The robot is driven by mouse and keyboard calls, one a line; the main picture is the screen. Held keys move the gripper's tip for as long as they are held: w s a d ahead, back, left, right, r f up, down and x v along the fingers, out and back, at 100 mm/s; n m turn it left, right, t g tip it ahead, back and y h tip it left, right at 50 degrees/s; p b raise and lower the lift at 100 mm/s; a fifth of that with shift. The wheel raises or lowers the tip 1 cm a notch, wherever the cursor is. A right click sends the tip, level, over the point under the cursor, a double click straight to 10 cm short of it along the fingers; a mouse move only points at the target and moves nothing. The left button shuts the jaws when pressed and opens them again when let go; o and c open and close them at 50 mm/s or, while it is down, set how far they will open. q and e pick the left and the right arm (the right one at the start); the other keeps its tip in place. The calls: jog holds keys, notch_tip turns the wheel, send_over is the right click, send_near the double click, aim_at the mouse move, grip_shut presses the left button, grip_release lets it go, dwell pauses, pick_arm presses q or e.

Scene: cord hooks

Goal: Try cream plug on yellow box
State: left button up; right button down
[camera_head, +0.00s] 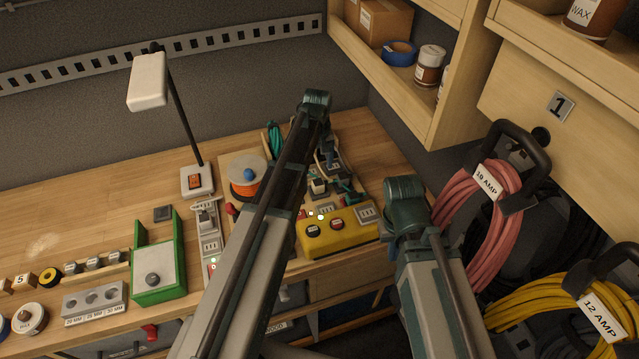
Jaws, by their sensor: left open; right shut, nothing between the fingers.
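Whether either gripper touches anything is too small to tell.
An orange cord spool (246,178), a grey power strip (209,243), a lamp (197,180) and a green tray (158,262) stand to the left. Coiled pink (478,200) and yellow (540,305) cords hang on the right wall. The bench's back left is clear.

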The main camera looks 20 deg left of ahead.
aim_at(318, 182)
pick_arm(q)
jog(key=shift+f, duration=0.1)
notch_tip(318, 182, down, 9)
jog(key=b, duration=0.9)
dwell(0.8)
grip_shut()
jog(key=shift+r, duration=0.25)
jog(key=shift+r+p, duration=2.9)
jog(key=shift+p, duration=0.15)
